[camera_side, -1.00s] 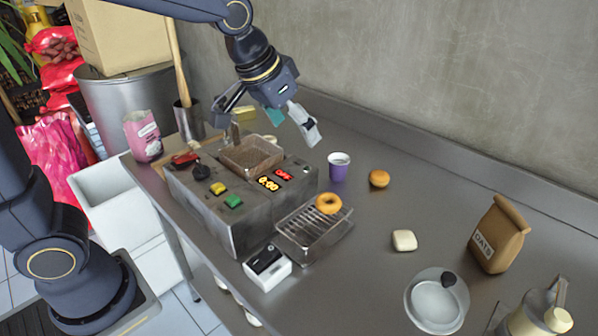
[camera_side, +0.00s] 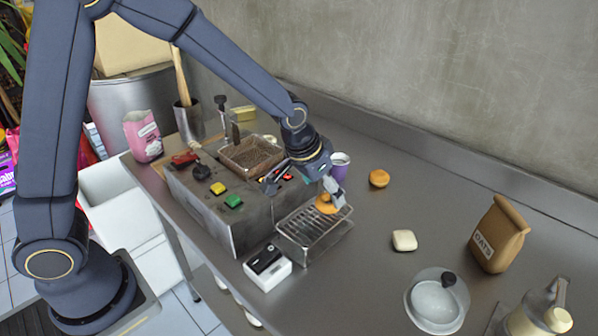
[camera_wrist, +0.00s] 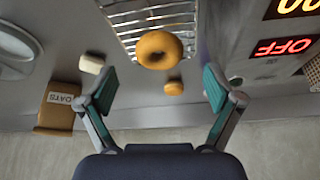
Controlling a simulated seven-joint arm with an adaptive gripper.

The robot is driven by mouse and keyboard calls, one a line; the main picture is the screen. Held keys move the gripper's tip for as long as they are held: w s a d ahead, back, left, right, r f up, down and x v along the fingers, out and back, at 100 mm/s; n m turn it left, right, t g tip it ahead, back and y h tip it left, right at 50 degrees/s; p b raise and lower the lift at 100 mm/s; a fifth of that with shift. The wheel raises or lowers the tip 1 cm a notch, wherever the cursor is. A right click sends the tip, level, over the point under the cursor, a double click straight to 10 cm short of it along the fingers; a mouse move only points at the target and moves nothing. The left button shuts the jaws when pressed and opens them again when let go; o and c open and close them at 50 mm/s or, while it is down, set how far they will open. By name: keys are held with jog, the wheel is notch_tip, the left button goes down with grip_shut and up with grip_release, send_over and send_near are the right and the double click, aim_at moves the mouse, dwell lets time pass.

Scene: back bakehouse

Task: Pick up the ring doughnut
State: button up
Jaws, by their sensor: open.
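The ring doughnut (camera_side: 324,206) is golden brown and lies on the wire rack of a metal tray (camera_side: 301,244), near its far end. In the side view my gripper (camera_side: 305,188) is right at the doughnut and partly covers it. In the wrist view the ring doughnut (camera_wrist: 159,49) shows whole, with its hole dark, ahead of and between the fingers. My gripper (camera_wrist: 157,88) is open and empty there, its teal pads wide apart. I cannot tell from the side view whether a finger touches the doughnut.
A fryer with a wire basket (camera_side: 251,155) and lit display stands left of the rack. A purple cup (camera_side: 340,165) is close behind my gripper. A round bun (camera_side: 379,178), a white block (camera_side: 404,240) and an oats bag (camera_side: 498,236) stand to the right, with bare counter between.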

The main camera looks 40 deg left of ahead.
aim_at(328, 200)
jog(key=x, duration=0.3)
jog(key=shift+f, duration=0.3)
jog(key=shift+c, duration=0.2)
jog(key=c, duration=0.9)
jog(key=shift+r, duration=0.15)
